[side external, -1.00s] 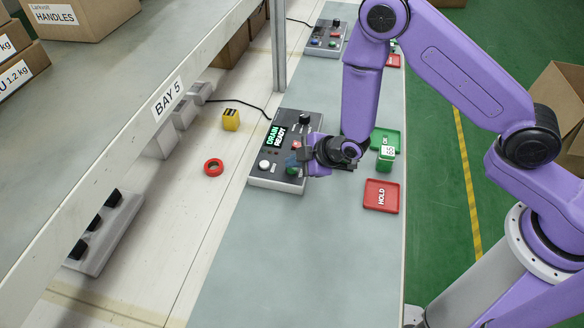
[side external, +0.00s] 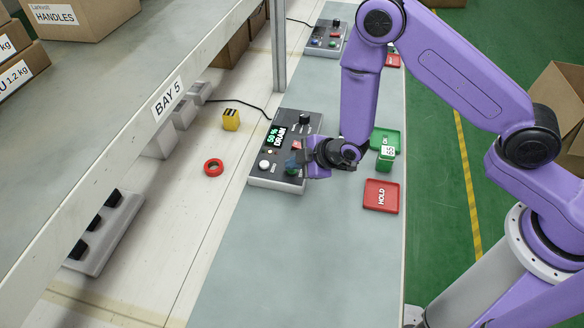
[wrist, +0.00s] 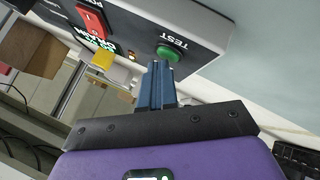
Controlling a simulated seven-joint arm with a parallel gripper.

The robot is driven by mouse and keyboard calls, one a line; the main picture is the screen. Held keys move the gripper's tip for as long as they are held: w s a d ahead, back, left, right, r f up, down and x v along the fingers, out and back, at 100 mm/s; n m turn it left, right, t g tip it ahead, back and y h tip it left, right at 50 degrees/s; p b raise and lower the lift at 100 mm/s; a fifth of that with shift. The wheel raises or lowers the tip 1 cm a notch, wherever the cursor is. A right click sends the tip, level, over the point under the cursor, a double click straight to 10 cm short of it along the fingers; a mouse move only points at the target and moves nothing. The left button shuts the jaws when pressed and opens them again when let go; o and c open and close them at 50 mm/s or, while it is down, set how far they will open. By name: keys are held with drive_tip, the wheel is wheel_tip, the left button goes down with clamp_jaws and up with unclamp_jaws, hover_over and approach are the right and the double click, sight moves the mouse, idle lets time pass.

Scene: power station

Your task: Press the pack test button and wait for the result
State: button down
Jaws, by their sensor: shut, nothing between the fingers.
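The dark test station (side external: 285,185) stands on the bench, its lit display (side external: 275,136) reading "DRAIN" and what looks like "50 %". Its green TEST button (wrist: 169,53) shows in the wrist view, and partly in the side view (side external: 292,171). My gripper (side external: 294,159) is over the station's near right part. Its blue fingers are shut and empty, and the tips (wrist: 157,66) are close to the TEST button; I cannot tell whether they touch it. A green pack (side external: 385,164) with a white label stands at the front edge of the green OK tray (side external: 385,135).
The station also has a red rocker switch (wrist: 90,19) and a white button (side external: 264,165). A red HOLD tray (side external: 381,196) lies at right. A yellow block (side external: 230,120) and red ring (side external: 213,167) lie at left. The bench in front is clear.

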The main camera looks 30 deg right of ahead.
sight(295, 173)
drive_tip(key=shift+r, duration=0.8)
drive_tip(key=shift+r, duration=2.55)
drive_tip(key=shift+s, duration=0.1)
drive_tip(key=s+d+r+g, duration=0.2)
drive_tip(key=s+r+g, duration=0.1)
drive_tip(key=s+r, duration=0.3)
drive_tip(key=s+d+r+g, duration=0.1)
drive_tip(key=s+r+g, duration=0.15)
drive_tip(key=s, duration=0.55)
drive_tip(key=s+d+r+m+g+h, duration=0.1)
drive_tip(key=s+d+r+h, duration=0.1)
drive_tip(key=s+d+r, duration=0.2)
drive_tip(key=s+d+r+g+h, duration=0.1)
drive_tip(key=s+d+r, duration=0.3)
drive_tip(key=s+d, duration=0.6)
drive_tip(key=s, duration=0.3)
drive_tip(key=shift+s+d+m+h, duration=0.2)
drive_tip(key=shift+s+m+h, duration=0.15)
drive_tip(key=shift+m+h, duration=0.05)
